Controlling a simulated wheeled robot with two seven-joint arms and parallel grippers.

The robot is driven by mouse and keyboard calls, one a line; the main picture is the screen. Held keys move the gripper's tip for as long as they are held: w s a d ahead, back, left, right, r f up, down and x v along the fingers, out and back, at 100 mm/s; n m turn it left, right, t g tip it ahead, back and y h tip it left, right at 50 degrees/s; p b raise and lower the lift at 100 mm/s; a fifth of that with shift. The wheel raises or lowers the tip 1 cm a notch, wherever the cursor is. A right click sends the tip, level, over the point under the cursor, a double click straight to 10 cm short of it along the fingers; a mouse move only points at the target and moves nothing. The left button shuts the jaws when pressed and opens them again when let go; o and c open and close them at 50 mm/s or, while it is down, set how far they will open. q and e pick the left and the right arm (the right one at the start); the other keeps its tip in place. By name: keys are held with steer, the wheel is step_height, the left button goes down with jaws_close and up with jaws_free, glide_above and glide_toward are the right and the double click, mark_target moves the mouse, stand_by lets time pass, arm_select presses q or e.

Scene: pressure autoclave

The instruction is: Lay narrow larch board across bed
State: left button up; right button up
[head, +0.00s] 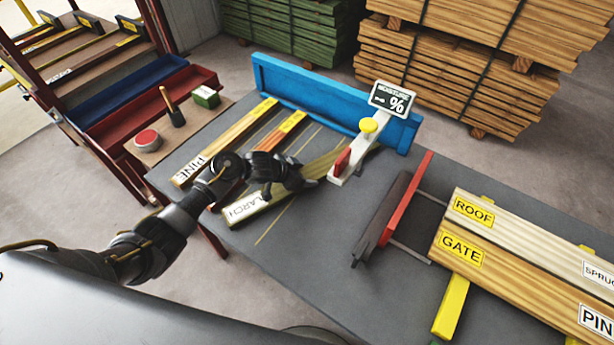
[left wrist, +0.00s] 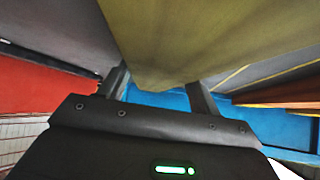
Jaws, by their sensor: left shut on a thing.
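A narrow pale board marked LARCH (head: 244,208) lies aslant over the grey table, its labelled end toward the front left. My left gripper (head: 296,176) is shut on it near its middle. In the left wrist view the board (left wrist: 205,40) passes between the fingers of the left gripper (left wrist: 158,90). Whether the board touches the table is hard to tell. Its far end reaches close to the white moisture meter (head: 352,152). Boards marked ROOF (head: 510,222) and GATE (head: 500,268) lie on yellow bearers (head: 452,305) at the right. My right gripper is not in view.
A board marked PINE (head: 225,142) and an orange-tagged board (head: 285,130) lie left of my gripper. A blue fence (head: 290,85) closes the table's back. A red-framed dark piece (head: 395,215) stands before the right boards. The table's front middle is clear.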

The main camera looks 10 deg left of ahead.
arm_select(q)
steer(key=shift+w+r, duration=0.1)
steer(key=shift+r, duration=3.3)
steer(key=b, duration=0.3)
glide_above(252, 203)
steer(key=shift+r, duration=0.15)
